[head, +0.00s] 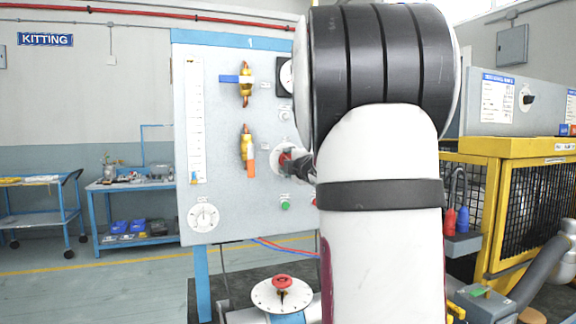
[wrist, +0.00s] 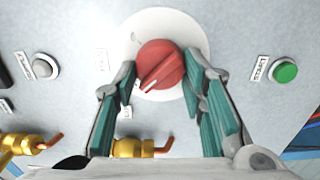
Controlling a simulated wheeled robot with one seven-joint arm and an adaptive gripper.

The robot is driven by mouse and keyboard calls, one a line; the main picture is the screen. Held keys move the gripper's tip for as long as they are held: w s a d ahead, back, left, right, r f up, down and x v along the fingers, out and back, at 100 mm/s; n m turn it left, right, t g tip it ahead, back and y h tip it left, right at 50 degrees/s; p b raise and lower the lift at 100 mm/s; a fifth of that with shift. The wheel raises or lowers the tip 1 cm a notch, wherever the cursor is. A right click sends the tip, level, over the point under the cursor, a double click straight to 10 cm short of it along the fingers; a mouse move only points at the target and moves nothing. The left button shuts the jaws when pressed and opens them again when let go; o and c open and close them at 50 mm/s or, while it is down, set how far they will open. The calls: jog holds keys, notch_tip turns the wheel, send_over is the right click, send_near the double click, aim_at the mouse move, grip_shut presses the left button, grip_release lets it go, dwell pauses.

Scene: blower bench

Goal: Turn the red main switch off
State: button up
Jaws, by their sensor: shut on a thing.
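The red main switch (wrist: 163,62) is a round red knob on a white round plate (wrist: 134,28), on the grey panel. Its white pointer line aims to the lower left in the wrist view. My gripper (wrist: 158,70) has its green-padded fingers on either side of the knob, shut on it. In the head view the red switch (head: 284,158) shows as a small part at the panel's right, with my gripper (head: 293,163) on it; my arm hides much of that side.
A green start button (wrist: 285,71) sits right of the switch and a white button (wrist: 45,67) left, in the wrist view. Brass valves (head: 246,142) stick out from the panel (head: 225,120). A yellow cage (head: 530,160) is at right.

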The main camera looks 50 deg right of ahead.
dwell(0.3)
jog(key=o, duration=1.2)
jog(key=shift+w, duration=0.1)
jog(key=shift+c, duration=0.2)
jog(key=v, duration=1.2)
